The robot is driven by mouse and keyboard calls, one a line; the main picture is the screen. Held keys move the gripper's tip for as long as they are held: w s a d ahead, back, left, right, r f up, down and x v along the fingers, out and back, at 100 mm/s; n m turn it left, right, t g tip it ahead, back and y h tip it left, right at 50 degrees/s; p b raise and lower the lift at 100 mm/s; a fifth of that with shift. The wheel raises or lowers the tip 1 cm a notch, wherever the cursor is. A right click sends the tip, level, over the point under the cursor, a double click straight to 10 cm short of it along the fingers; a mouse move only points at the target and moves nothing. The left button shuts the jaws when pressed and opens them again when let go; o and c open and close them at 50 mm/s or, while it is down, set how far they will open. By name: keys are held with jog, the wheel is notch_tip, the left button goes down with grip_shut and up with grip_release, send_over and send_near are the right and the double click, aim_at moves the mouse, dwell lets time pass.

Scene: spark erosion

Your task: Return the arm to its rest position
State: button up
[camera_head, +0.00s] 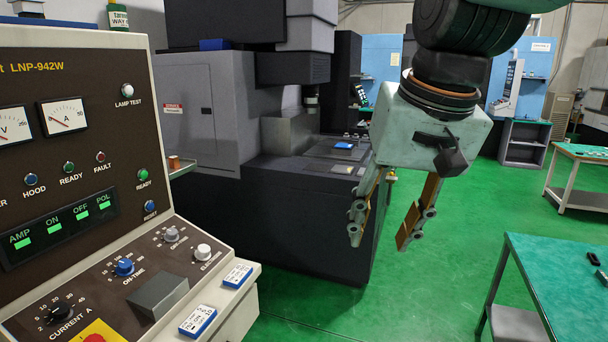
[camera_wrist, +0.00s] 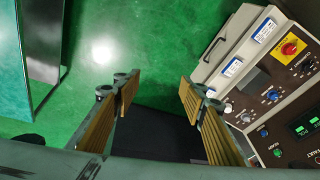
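My gripper (camera_head: 383,222) hangs from the arm in the upper right of the head view, pointing down. Its two fingers with wooden-looking pads are spread apart with nothing between them. In the wrist view the open fingers (camera_wrist: 157,95) frame green floor and a dark surface, and no object is between them. The gripper is in the air in front of the dark machine (camera_head: 290,215), to the right of the control panel (camera_head: 75,150), and touches neither as far as I can see.
The control panel carries knobs, lamps and two blue-white blocks (camera_head: 198,320) on its ledge; it also shows in the wrist view (camera_wrist: 285,125). A green-topped table (camera_head: 560,275) stands at the lower right. Green floor (camera_head: 440,290) lies clear between.

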jog(key=s+d+f+b, duration=0.1)
jog(key=s+d+f, duration=0.1)
jog(key=s, duration=0.5)
jog(key=s+d+f, duration=0.3)
jog(key=s, duration=0.4)
jog(key=s+d+f+h+b, duration=0.1)
jog(key=s+d+f, duration=0.1)
jog(key=s, duration=0.5)
jog(key=shift+d+f+n+b, duration=0.3)
jog(key=shift+d+f+b, duration=0.1)
jog(key=shift+d, duration=0.2)
jog(key=shift+w+r, duration=0.1)
jog(key=shift+r, duration=0.05)
dwell(1.0)
